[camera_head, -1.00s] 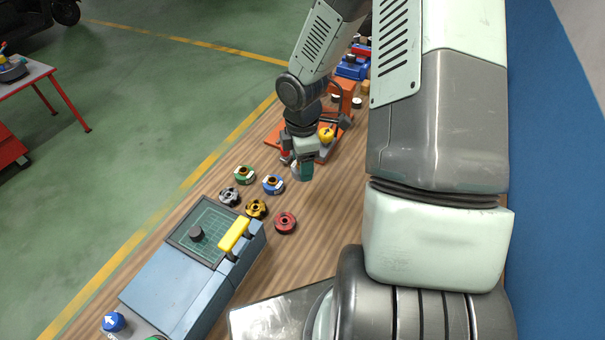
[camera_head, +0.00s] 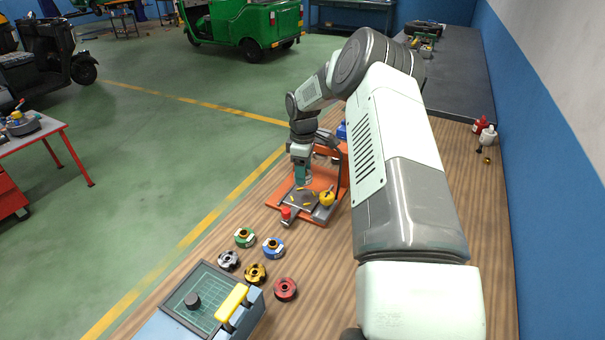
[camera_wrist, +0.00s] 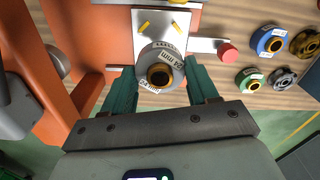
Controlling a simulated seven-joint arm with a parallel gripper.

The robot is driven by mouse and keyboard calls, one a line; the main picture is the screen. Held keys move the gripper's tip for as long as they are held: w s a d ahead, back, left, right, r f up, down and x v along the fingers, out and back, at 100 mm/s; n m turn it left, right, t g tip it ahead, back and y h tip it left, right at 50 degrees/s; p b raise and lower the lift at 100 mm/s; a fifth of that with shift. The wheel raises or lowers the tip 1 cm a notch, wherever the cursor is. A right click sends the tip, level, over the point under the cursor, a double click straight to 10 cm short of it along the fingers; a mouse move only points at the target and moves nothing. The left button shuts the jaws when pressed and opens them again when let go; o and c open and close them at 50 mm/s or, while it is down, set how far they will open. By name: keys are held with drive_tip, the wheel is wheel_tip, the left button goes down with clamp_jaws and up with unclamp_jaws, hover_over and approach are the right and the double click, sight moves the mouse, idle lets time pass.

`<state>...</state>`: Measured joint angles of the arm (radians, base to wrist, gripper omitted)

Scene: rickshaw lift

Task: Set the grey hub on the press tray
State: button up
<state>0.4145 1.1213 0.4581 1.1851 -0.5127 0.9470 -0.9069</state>
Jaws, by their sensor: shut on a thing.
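My gripper (camera_head: 303,182) is shut on the grey hub (camera_wrist: 160,70), which has a white "24 mm" label and a brass-coloured centre. In the wrist view the hub sits between the teal fingertips of my gripper (camera_wrist: 160,84). The hub is hard to make out in the head view, behind the fingers. The press tray (camera_head: 297,198) is a grey plate with yellow marks on the orange press. It also shows in the wrist view (camera_wrist: 178,42), partly covered by the hub. The hub appears above the tray; I cannot tell the gap.
The orange press (camera_head: 320,217) has a red knob (camera_head: 286,212) and a yellow knob (camera_head: 327,198). Green (camera_head: 245,237), blue (camera_head: 273,247), silver (camera_head: 228,260), gold (camera_head: 255,273) and red hubs (camera_head: 286,289) stand nearer, by a blue box with a yellow handle (camera_head: 232,301).

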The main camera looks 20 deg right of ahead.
drive_tip(key=shift+f, duration=2.95)
drive_tip(key=shift+f, duration=0.45)
drive_tip(key=o, duration=1.6)
drive_tip(key=shift+c, duration=0.2)
drive_tip(key=shift+r, duration=3.5)
